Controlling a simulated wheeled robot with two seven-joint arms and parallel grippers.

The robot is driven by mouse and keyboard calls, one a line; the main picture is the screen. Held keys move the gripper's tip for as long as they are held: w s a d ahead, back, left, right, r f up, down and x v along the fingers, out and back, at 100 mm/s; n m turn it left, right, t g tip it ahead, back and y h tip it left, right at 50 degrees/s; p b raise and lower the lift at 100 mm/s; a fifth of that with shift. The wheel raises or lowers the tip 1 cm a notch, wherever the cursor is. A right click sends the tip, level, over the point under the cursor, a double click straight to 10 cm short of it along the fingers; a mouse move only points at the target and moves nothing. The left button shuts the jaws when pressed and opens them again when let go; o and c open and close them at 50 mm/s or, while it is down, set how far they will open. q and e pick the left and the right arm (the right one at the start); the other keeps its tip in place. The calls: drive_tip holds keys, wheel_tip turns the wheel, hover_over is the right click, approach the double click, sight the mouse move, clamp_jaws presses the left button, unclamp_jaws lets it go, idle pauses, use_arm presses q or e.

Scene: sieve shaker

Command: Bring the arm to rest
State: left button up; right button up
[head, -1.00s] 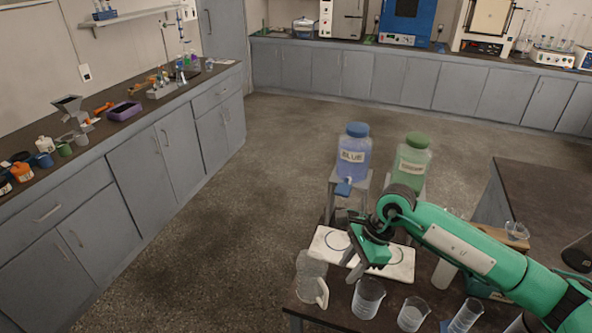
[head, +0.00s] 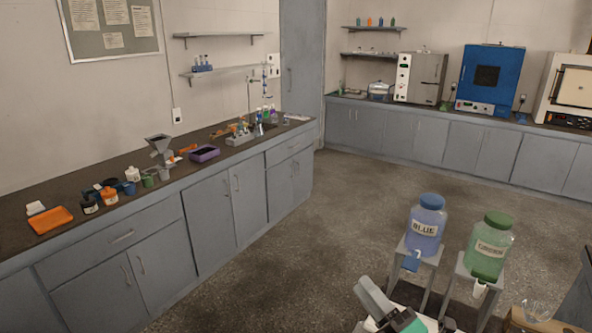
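My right gripper (head: 378,302) shows only in part at the bottom edge of the head view, as a grey piece and a green piece. It is in front of and below the blue-capped bottle labelled BLUE (head: 426,228). The lower frame edge cuts off the rest of the arm, and I cannot tell whether the fingers are open or shut. No held thing is visible. My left gripper is out of view.
A green-capped bottle (head: 490,245) stands on a grey stand beside the blue one. The left bench holds an orange tray (head: 51,220), a hopper (head: 160,148) and a purple tray (head: 204,154). The floor (head: 270,245) between is clear.

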drive_tip(key=s+d+f+m+g+h, duration=0.3)
drive_tip(key=d+f+m+h, duration=0.95)
drive_tip(key=m, duration=0.65)
drive_tip(key=s+a+f+m+g, duration=0.1)
drive_tip(key=s+f+m+g, duration=0.2)
drive_tip(key=s+f+g, duration=0.55)
drive_tip(key=s+a+f+m+g, duration=0.2)
drive_tip(key=s+f+m+g, duration=0.3)
drive_tip(key=s, duration=0.6)
wheel_tip(320, 180, down, 32)
drive_tip(key=s+n, duration=0.1)
drive_tip(key=s+d+f, duration=0.2)
drive_tip(key=s+f, duration=0.7)
drive_tip(key=f, duration=0.1)
drive_tip(key=s+d+f, duration=0.1)
drive_tip(key=s+f, duration=0.8)
drive_tip(key=s, duration=0.1)
drive_tip(key=shift+s+d+f+n+g+h, duration=0.15)
drive_tip(key=shift+d+f+n+g+h, duration=0.15)
drive_tip(key=shift+d+f+g+h, duration=0.1)
